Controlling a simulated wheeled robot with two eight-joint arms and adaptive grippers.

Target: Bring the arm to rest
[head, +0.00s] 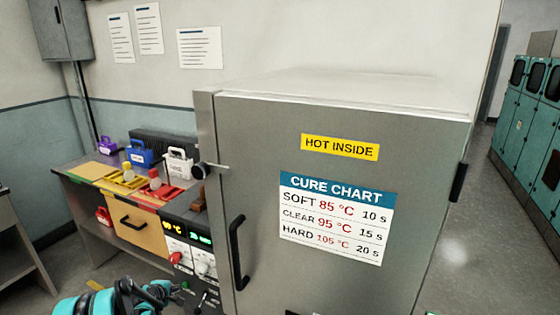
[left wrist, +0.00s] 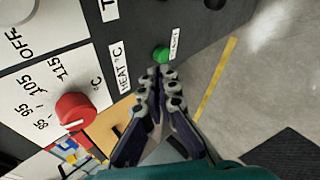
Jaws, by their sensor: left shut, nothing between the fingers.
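My left gripper (head: 160,291) is low in the head view, in front of the oven's control panel (head: 188,250). In the left wrist view its fingers (left wrist: 160,75) are together and empty. Their tips appear close to a green button (left wrist: 161,54) on the dark panel; I cannot tell whether they touch it. The red heat knob (left wrist: 76,111) is left of the fingers. My right gripper is not in view.
A bench (head: 75,180) behind the panel holds a yellow tray (head: 122,183), a red tray (head: 165,193), and blue (head: 140,155), white (head: 178,165) and purple (head: 107,146) containers. The door handle (head: 238,252) juts out right of the panel. Open floor (head: 455,260) lies at right.

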